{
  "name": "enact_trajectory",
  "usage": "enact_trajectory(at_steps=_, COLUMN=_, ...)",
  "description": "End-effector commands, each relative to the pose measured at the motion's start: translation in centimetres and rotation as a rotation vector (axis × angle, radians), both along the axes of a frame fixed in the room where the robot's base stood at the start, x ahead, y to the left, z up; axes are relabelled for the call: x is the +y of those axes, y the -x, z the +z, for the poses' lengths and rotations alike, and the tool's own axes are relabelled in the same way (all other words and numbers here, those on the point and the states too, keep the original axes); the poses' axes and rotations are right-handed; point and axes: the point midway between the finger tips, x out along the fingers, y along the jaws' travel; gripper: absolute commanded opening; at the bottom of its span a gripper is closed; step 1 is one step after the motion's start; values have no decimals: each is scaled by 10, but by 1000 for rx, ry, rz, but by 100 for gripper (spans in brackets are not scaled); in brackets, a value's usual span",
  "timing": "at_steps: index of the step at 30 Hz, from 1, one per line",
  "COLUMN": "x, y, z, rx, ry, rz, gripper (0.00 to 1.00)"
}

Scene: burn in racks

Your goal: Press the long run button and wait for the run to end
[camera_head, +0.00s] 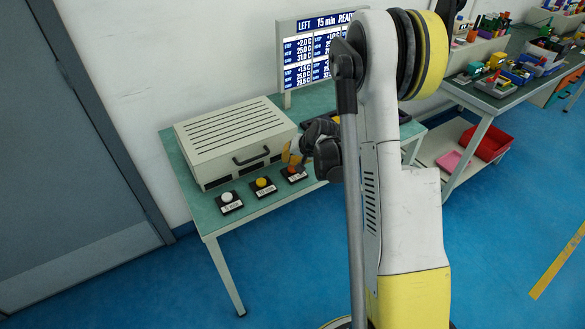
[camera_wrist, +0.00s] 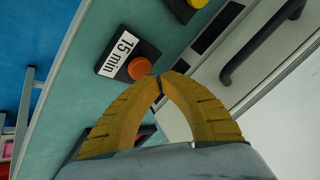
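Three push buttons stand in a row on the green table in front of a grey box: a white button (camera_head: 227,197), a yellow button (camera_head: 261,182) and an orange button (camera_head: 291,170). In the wrist view the orange button (camera_wrist: 139,68) sits on a black base with a white label reading "15 min". My gripper (camera_head: 290,158) is over the orange button's back edge. In the wrist view its yellow fingers (camera_wrist: 158,80) meet at the tips, empty, just beside the orange button; I cannot tell whether they touch it. A display (camera_head: 318,60) reads "LEFT 15 min READY", partly hidden by my arm.
The grey box (camera_head: 235,135) with a black handle (camera_head: 251,157) stands close behind the buttons. A second table with colourful bins (camera_head: 500,80) is at the right, with a red tray (camera_head: 487,143) on its lower shelf. Blue floor is free in front.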

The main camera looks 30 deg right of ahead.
Motion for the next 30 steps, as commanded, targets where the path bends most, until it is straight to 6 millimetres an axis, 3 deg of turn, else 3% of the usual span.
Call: enact_trajectory(at_steps=30, x=0, y=0, z=-12, rx=0, ry=0, rz=0, gripper=0)
